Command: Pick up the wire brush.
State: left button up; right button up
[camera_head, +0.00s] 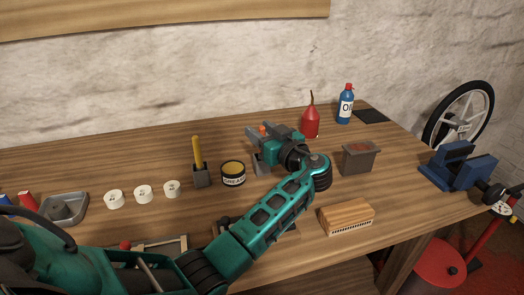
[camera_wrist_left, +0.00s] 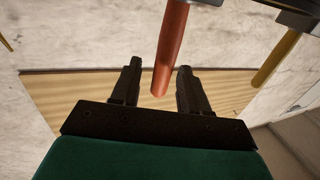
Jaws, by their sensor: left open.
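My left gripper (camera_head: 262,138) is open at the middle of the bench, beside an orange-red handle (camera_head: 262,128). In the left wrist view the gripper (camera_wrist_left: 158,78) has its two fingers apart, and the end of the orange-red handle (camera_wrist_left: 170,50) shows between them; I cannot tell if they touch it. The tool's head is hidden, so I cannot tell whether it is the wire brush. A grey holder (camera_head: 262,166) shows below the gripper, partly covered. A wooden block brush (camera_head: 347,213) with bristles lies near the front edge. My right gripper is not in view.
A yellow handle (camera_head: 197,150) stands in a grey holder left of a grease tin (camera_head: 233,174). Right of my arm are a grey box (camera_head: 360,157), a red oil can (camera_head: 310,122) and a blue bottle (camera_head: 345,104). A blue vise (camera_head: 458,168) sits at the right end.

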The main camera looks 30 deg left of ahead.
pick_arm(q)
grip_shut()
dwell(0.4)
notch_tip(320, 180, up, 20)
dwell(0.5)
jog(key=shift+d, duration=0.15)
